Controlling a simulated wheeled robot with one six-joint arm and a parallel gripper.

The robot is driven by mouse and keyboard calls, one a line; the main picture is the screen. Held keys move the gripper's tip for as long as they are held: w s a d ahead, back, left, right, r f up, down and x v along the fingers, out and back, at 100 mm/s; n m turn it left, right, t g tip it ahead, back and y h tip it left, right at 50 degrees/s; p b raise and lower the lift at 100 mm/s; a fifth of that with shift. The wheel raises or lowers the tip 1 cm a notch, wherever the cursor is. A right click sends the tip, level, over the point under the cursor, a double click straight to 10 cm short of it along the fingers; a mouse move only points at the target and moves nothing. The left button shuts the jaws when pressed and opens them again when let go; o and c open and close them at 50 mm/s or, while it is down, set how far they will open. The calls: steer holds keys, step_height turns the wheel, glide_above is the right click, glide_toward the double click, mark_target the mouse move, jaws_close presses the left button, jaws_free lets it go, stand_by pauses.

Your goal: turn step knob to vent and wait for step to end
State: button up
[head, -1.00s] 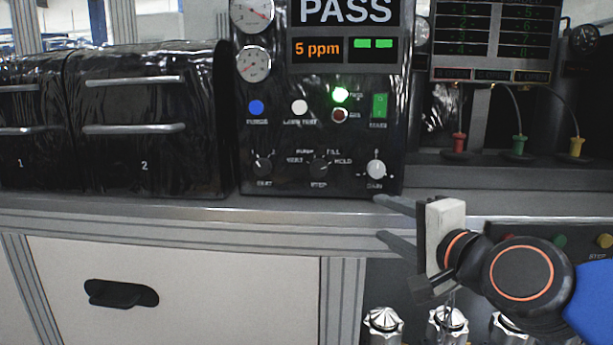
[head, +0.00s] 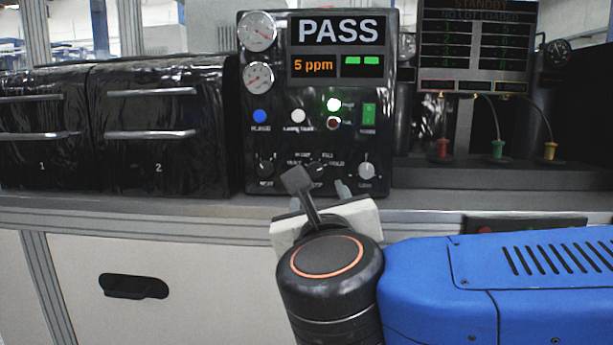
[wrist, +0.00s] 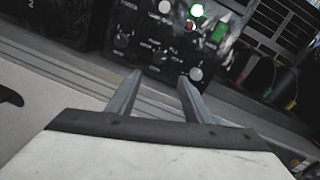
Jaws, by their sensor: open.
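The step knob (head: 316,172) is the middle one of three knobs low on the black control panel (head: 258,140). My gripper's finger partly hides it in the head view, and its pointer cannot be read. In the wrist view the step knob (wrist: 160,57) shows beyond and between the fingertips. My gripper (head: 320,184) is open and empty, a little short of the panel; it also shows in the wrist view (wrist: 160,75). The panel display (head: 338,31) reads PASS, with 5 ppm and two green bars below. A green lamp (head: 334,104) is lit.
The left knob (head: 266,167) and right knob (head: 366,171) flank the step knob closely. Black drawers (head: 150,110) stand left. A standby screen (head: 475,45) and coloured plugs (head: 497,150) are right. The metal bench edge (head: 150,215) runs below the panel.

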mark_target(315, 171)
steer(key=shift+w+a+f, duration=0.1)
steer(key=shift+w+a, duration=0.05)
steer(key=shift+w, duration=2.65)
steer(key=shift+w+a+r, duration=0.1)
steer(key=shift+w+a, duration=0.05)
steer(key=shift+w, duration=2.7)
steer(key=shift+w+a+f, duration=0.1)
steer(key=shift+w+a, duration=0.05)
steer(key=shift+w, duration=2.65)
steer(key=c, duration=1)
